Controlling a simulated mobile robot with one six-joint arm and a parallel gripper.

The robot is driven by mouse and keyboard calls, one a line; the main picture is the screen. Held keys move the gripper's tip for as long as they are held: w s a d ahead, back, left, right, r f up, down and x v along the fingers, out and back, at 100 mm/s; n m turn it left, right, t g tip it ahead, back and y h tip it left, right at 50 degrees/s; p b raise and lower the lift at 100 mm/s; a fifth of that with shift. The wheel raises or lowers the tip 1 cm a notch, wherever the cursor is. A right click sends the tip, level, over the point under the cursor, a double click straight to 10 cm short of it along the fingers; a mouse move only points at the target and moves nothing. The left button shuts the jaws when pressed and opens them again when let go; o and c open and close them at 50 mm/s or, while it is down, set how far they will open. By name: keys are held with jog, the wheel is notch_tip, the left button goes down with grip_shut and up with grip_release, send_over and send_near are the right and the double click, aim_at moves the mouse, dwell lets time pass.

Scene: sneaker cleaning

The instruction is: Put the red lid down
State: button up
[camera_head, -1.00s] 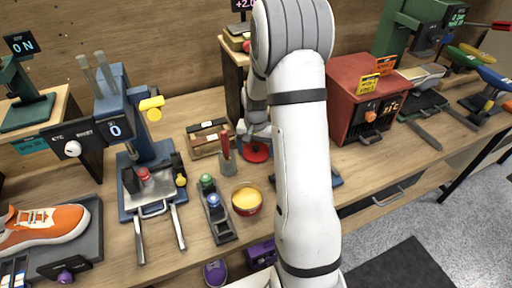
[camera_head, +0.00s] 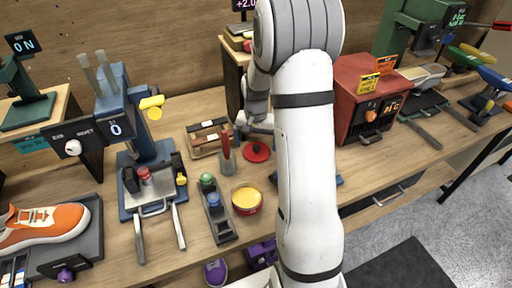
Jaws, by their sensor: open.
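The red lid (camera_head: 261,153) lies flat on the wooden bench, with a small dark knob on its top. My gripper (camera_head: 254,130) is open, above and behind the lid in the picture and apart from it. It is partly hidden by my arm, so its fingertips are hard to make out.
A grey holder (camera_head: 227,160) with a red-handled tool stands just left of the lid. A wooden box (camera_head: 209,148) is behind it. A rack (camera_head: 215,214) with green and blue knobs is left of the tin. A red machine (camera_head: 348,105) stands to the right.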

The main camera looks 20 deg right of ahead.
aim_at(256, 148)
notch_tip(256, 148, up, 9)
dwell(0.3)
dwell(0.4)
